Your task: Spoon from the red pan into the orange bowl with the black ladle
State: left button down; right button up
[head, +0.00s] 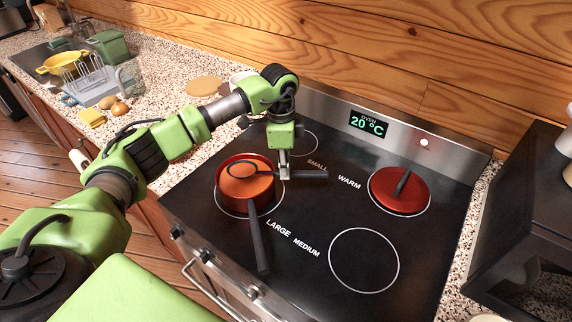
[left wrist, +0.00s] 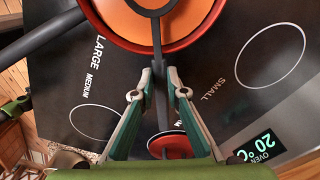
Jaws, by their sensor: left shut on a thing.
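The red pan (head: 223,198) stands on the front left burner ring, with its black handle toward the front edge. It holds something orange (head: 262,184). The pan's rim also shows in the left wrist view (left wrist: 190,38). My left gripper (head: 285,174) is beside the pan's right rim, shut on the handle of the black ladle (head: 312,174). The ladle's head is over the pan; whether it touches the contents I cannot tell. In the left wrist view the handle runs between my fingertips (left wrist: 159,76). I cannot make out an orange bowl. My right gripper is out of view.
A red lid (head: 392,199) with a black handle lies on the back right ring. The front right ring (head: 364,260) is clear. On the left counter stand a yellow colander (head: 60,64), a dish rack (head: 88,84) and a green bin (head: 112,49). A dark cabinet is at right.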

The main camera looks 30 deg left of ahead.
pick_arm(q)
jog(key=shift+s+a+r+y, duration=0.15)
jog(key=shift+s+a, duration=0.1)
jog(key=shift+a, duration=0.2)
jog(key=shift+s+a+r+y, duration=0.1)
jog(key=shift+s+a+y, duration=0.1)
jog(key=shift+a, duration=0.2)
jog(key=shift+w+d+r+p, duration=0.1)
jog(key=shift+r+p, duration=1.05)
jog(key=shift+r, duration=0.15)
jog(key=shift+r+p, duration=1.5)
jog(key=shift+r, duration=0.7)
